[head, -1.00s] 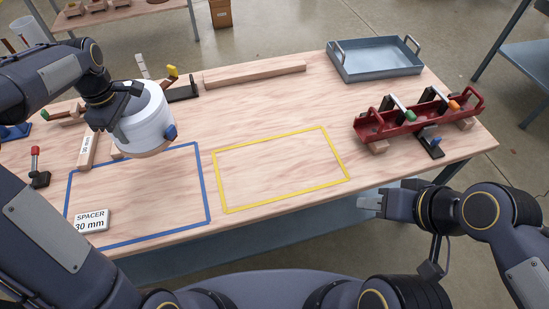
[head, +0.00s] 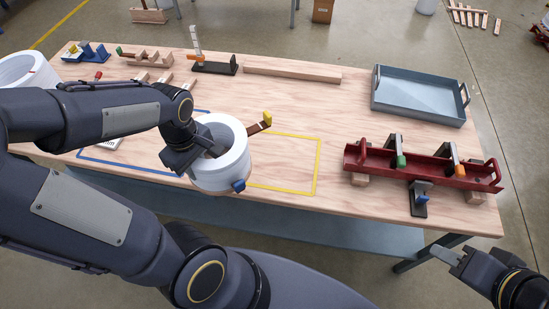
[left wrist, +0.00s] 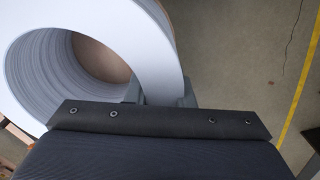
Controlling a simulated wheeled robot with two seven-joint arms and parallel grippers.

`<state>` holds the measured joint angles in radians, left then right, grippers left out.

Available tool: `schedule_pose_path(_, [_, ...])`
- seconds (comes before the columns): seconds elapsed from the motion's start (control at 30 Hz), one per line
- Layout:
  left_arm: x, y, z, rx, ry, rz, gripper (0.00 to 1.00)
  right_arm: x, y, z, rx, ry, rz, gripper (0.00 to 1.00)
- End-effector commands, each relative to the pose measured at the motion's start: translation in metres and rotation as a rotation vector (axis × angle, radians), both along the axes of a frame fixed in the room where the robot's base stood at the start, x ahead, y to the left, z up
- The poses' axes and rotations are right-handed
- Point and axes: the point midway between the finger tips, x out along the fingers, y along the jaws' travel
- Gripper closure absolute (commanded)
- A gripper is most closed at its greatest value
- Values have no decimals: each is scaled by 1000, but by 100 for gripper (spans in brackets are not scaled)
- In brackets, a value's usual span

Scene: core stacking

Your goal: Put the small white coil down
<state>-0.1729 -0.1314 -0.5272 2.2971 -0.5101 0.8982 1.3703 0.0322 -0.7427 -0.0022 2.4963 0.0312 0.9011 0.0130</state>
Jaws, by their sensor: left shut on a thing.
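The white coil (head: 232,172) is a thick ring with a hollow middle and a blue tab at its lower edge. My left gripper (head: 205,150) is shut on its near-left wall. The coil appears over the left part of the yellow outline (head: 317,165), near the table's front edge. Its height above the table is unclear. In the left wrist view the coil (left wrist: 150,45) fills the upper left, with the jaws at its wall. A brown strip with a yellow end shows behind it. My right gripper (head: 452,258) is empty, off the table's front right; its jaw opening is unclear.
Another white coil (head: 25,72) is cut off at the far left. A blue outline (head: 130,165) is partly hidden by my arm. A red cradle (head: 425,168) and a grey tray (head: 420,97) stand on the right. A wooden bar (head: 292,72) lies behind; table between is clear.

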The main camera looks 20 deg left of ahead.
Motion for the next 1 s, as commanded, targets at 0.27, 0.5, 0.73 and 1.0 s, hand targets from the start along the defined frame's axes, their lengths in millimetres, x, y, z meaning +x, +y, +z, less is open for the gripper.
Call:
schedule_pose_path(0.27, [37, -7, -18, 4, 1, -3, 100, 0, 0, -2, 0, 0, 0, 64])
schedule_pose_path(0.5, [88, -15, -41, 4, 0, -2, 100, 0, 0, -1, 0, 0, 0, 64])
schedule_pose_path(0.73, [118, -20, -79, 2, 1, -1, 100, 0, 0, -1, 0, 0, 0, 64])
schedule_pose_path(1.0, [133, -23, -95, 2, -3, 0, 100, 0, 0, 0, 0, 0, 0, 64])
